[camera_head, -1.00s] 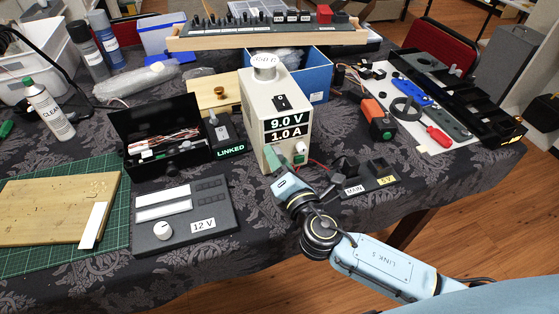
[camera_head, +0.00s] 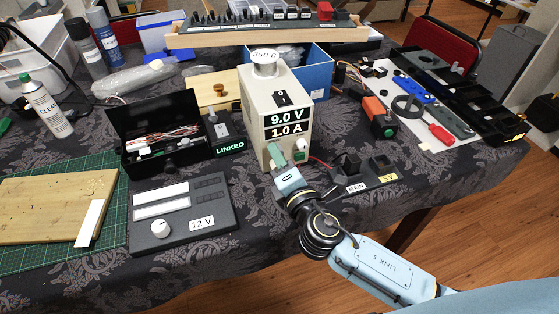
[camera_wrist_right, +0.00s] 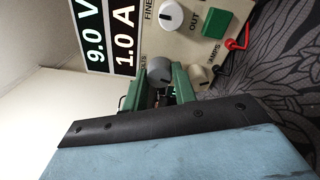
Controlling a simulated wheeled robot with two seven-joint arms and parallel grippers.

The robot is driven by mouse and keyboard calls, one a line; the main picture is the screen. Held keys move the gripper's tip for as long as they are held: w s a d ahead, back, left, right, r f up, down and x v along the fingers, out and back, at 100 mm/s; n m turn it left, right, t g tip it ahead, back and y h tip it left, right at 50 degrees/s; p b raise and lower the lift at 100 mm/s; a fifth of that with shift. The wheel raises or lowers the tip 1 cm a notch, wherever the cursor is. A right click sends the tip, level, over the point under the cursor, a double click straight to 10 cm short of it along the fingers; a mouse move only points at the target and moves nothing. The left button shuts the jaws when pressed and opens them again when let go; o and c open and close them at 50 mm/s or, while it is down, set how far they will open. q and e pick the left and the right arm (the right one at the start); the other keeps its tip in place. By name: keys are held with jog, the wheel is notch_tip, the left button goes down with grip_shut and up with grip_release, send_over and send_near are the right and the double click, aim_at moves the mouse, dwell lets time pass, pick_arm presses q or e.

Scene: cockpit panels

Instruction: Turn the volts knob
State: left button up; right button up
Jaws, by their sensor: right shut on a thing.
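The cream power supply (camera_head: 252,110) stands upright at the middle of the table, its display reading 9.0 V and 1.0 A. My right gripper (camera_head: 276,155) is at the lower left of its front panel. In the right wrist view, the green fingers of my right gripper (camera_wrist_right: 158,88) are shut on the grey volts knob (camera_wrist_right: 159,71), one on each side. The label beside this knob is partly covered. In the head view the gripper hides the knob. My left gripper is not in view.
A white fine knob (camera_wrist_right: 171,16), a green OUT button (camera_wrist_right: 216,23) and an amps knob (camera_wrist_right: 201,76) sit close to the fingers. Red and black leads leave the panel. A 12 V box (camera_head: 182,236) lies at left; a black MAIN switch strip (camera_head: 366,181) lies at right.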

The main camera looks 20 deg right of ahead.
jog(key=m+b, duration=0.2)
jog(key=m, duration=0.1)
jog(key=shift+f+m, duration=0.15)
jog(key=shift+m, duration=0.25)
jog(key=m+b, duration=0.1)
jog(key=m, duration=0.1)
jog(key=shift+m, duration=0.4)
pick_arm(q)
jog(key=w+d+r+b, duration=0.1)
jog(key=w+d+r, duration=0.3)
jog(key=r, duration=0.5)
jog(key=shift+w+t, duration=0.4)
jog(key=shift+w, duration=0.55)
pick_arm(e)
jog(key=shift+m+h, duration=0.3)
jog(key=shift+m, duration=1.4)
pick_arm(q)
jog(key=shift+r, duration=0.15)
pick_arm(e)
jog(key=o, duration=1)
